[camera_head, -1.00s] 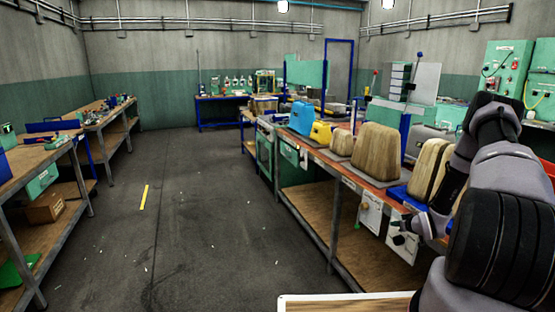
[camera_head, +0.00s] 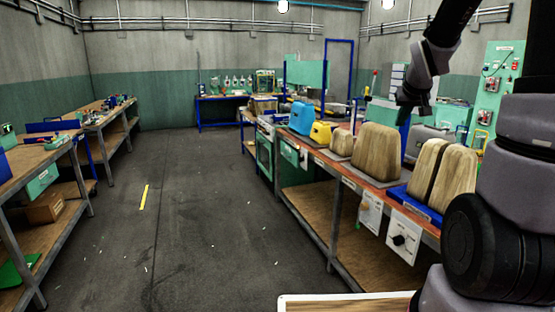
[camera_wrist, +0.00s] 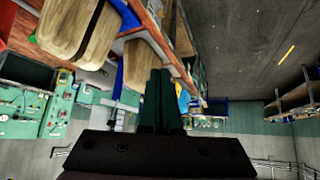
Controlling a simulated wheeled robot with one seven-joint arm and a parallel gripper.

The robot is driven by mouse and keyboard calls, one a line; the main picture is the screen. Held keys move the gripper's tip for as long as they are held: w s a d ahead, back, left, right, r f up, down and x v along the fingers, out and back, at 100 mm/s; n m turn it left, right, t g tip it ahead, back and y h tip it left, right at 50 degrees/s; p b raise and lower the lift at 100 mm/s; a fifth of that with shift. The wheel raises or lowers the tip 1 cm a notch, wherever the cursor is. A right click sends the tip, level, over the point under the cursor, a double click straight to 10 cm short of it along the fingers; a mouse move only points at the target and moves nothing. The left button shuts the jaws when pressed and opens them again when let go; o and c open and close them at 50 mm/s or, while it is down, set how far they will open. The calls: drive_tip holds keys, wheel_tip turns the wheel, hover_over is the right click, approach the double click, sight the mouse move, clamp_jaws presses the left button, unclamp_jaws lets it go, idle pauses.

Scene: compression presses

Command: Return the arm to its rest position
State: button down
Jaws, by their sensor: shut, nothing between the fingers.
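My gripper (camera_head: 413,106) is raised above the right-hand workbench in the head view, pointing down. It is empty. In the wrist view its two dark fingers (camera_wrist: 161,88) lie together, shut. A large wooden block (camera_head: 376,150) stands on the bench, below and left of the gripper in the picture. A pair of wooden blocks (camera_head: 440,172) stands in a blue tray (camera_head: 410,201) to the right of it. The gripper appears clear of these blocks. My arm fills the right edge of the head view.
The long workbench (camera_head: 344,175) also holds a blue machine (camera_head: 302,118) and a yellow one (camera_head: 322,131). Green control cabinets (camera_head: 497,88) stand behind at right. Another bench (camera_head: 40,158) runs along the left. The floor (camera_head: 215,215) between is mostly clear.

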drive_tip(key=s+a+r+m+y, duration=0.1)
drive_tip(key=s+a, duration=0.3)
drive_tip(key=s, duration=0.4)
drive_tip(key=s+a+r+y, duration=0.1)
drive_tip(key=s+a+r, duration=0.3)
drive_tip(key=s, duration=0.5)
drive_tip(key=s+a+r+m+g+y, duration=0.1)
drive_tip(key=s+a+r, duration=0.2)
drive_tip(key=s, duration=0.6)
drive_tip(key=shift+a+r+m+y, duration=0.2)
drive_tip(key=shift+a+m+y, duration=0.1)
drive_tip(key=shift+a, duration=0.4)
drive_tip(key=shift+w, duration=0.1)
